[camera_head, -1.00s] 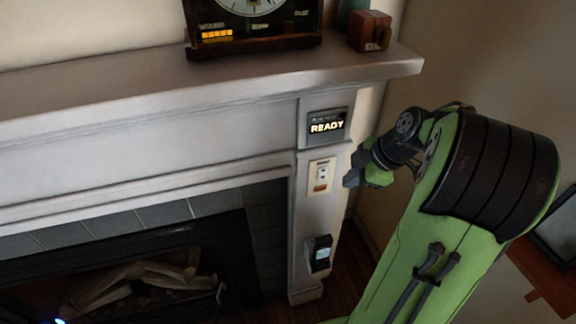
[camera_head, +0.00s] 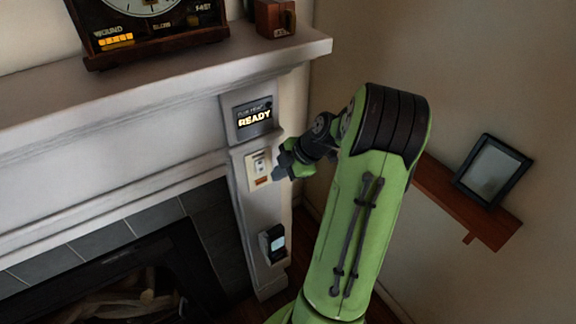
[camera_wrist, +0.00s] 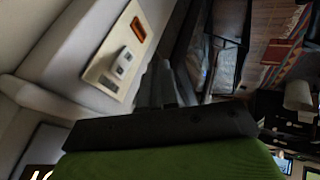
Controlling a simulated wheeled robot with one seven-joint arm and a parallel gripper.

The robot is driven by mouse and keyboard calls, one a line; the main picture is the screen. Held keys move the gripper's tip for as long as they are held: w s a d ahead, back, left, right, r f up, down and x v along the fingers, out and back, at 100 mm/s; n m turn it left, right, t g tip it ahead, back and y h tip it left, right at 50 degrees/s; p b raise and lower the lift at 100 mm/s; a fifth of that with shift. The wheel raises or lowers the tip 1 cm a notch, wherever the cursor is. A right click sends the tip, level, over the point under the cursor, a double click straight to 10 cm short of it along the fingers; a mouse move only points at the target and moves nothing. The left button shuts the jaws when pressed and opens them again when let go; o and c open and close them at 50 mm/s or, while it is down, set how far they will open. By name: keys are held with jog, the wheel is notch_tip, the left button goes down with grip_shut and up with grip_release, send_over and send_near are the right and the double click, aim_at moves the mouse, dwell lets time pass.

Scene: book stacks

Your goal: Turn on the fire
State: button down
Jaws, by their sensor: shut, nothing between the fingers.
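A cream switch plate (camera_head: 251,171) with a small white switch and an orange piece below it is on the fireplace's white right pillar. It also shows in the wrist view (camera_wrist: 97,72), with the white switch (camera_wrist: 123,62) and the orange piece (camera_wrist: 138,30). My gripper (camera_head: 280,170) is just right of the plate in the head view, its fingers shut and empty. In the wrist view the fingers (camera_wrist: 163,84) lie beside the plate; I cannot tell whether they touch it. Logs (camera_head: 125,306) lie in the dark fireplace, with no flame visible.
A display reading READY (camera_head: 254,116) is above the plate, and a small dark device (camera_head: 273,243) is below it. A clock (camera_head: 150,40) and a wooden box (camera_head: 274,18) stand on the mantel (camera_head: 180,80). A wall shelf (camera_head: 470,205) holds a picture frame (camera_head: 491,170).

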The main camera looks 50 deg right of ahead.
aim_at(260, 166)
jog(key=w, duration=0.1)
jog(key=w+f, duration=0.1)
jog(key=w, duration=0.1)
jog(key=w+f, duration=0.1)
jog(key=w, duration=0.1)
jog(key=shift+d+f, duration=0.2)
jog(key=shift+d, duration=0.1)
jog(key=shift+w+d+f+b, duration=0.1)
jog(key=shift+w+f+b, duration=0.15)
jog(key=shift+b, duration=0.1)
jog(key=shift+r, duration=0.25)
